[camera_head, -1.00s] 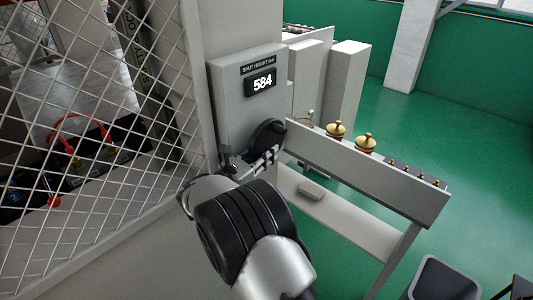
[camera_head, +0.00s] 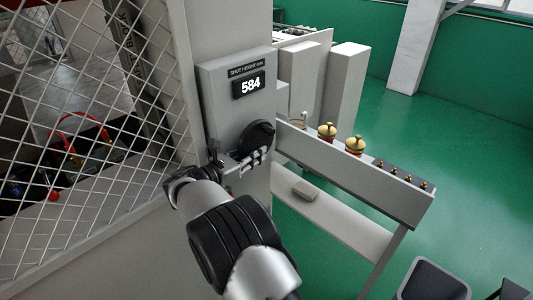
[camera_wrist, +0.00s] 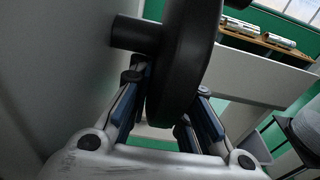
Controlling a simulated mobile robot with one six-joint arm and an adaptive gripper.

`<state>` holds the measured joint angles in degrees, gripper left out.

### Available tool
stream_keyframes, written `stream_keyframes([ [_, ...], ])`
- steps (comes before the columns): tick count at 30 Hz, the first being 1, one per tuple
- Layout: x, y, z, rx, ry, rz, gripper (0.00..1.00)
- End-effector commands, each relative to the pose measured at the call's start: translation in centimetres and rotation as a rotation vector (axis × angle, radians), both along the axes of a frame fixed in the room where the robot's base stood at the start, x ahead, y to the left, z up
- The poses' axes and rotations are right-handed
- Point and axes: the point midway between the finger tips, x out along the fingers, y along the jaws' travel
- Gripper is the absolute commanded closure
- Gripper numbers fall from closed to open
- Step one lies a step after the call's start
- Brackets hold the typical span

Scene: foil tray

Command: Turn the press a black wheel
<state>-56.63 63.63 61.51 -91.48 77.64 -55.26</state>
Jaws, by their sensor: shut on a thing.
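The black wheel (camera_head: 257,137) sits on the front of a grey panel box, below the display (camera_head: 250,85), which reads 584. My gripper (camera_head: 250,161) is at the lower edge of the wheel. In the wrist view the wheel (camera_wrist: 187,60) stands edge-on between the fingers of my gripper (camera_wrist: 170,95), which are shut on its rim. A short dark shaft (camera_wrist: 134,34) joins the wheel to the grey panel on the left. Part of the wheel's lower rim is hidden behind my gripper in the head view.
A wire mesh guard (camera_head: 90,120) stands at left. A dark bin (camera_head: 435,280) is at lower right. The green floor beyond is open.

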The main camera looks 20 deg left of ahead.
Motion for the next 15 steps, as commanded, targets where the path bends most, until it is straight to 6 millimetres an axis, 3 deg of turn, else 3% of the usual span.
stream_keyframes([
  [12,-0.08,0.6,-0.03,0.004,0.018,-0.005,1.0],
  [13,-0.08,0.6,-0.03,0.004,0.018,-0.005,0.81],
  [15,-0.09,0.6,-0.03,0.005,0.018,-0.005,0.76],
])
